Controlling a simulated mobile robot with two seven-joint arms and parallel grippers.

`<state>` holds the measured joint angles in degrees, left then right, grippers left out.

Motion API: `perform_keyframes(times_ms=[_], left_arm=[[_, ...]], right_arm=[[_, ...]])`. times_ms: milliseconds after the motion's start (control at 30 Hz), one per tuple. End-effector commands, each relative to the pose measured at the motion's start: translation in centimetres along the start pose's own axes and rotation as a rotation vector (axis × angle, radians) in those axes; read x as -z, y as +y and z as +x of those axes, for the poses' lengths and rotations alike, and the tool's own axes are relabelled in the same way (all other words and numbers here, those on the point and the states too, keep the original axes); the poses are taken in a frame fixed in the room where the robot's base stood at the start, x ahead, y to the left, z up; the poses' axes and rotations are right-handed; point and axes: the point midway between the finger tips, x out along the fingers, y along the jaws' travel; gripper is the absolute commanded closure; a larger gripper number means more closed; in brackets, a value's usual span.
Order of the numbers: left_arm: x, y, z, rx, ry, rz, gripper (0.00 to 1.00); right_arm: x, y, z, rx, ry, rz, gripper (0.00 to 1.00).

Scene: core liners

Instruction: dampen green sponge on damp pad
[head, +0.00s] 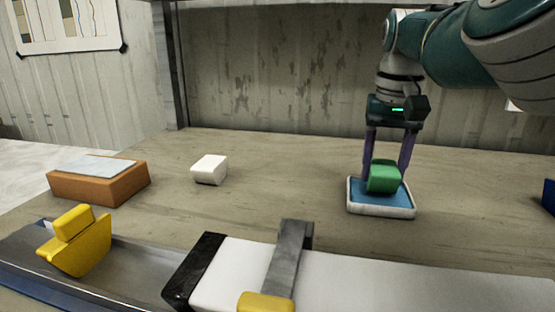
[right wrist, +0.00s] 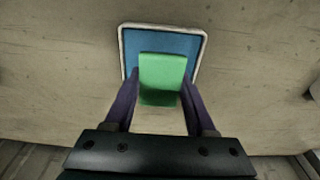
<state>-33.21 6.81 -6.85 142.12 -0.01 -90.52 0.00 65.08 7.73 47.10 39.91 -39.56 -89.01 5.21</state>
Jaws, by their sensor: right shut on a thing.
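A green sponge (head: 383,177) is held between the two purple fingers of my right gripper (head: 387,176). The damp pad (head: 381,206) is a blue pad in a white-rimmed tray on the table. The sponge is over the blue pad; whether it touches the pad or hovers just above it I cannot tell. The right wrist view shows the sponge (right wrist: 162,77) between the fingers, with the blue pad (right wrist: 195,42) behind it. My right gripper comes down from above. My left gripper is not in view.
A white block (head: 209,170) and an orange-brown block (head: 98,184) with a pale top sit at the left. A yellow piece (head: 78,244) stands in a grey trough at the front left. The table between white block and pad is clear.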

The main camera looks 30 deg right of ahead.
Motion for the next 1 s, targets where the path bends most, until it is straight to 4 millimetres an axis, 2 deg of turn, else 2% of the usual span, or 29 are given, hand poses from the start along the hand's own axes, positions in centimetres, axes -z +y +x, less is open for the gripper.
perform_keyframes(times_ms=[1000], left_arm=[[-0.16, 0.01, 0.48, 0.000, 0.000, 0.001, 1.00]], right_arm=[[-0.11, 0.01, 0.84, 0.000, -0.001, 0.000, 0.89]])
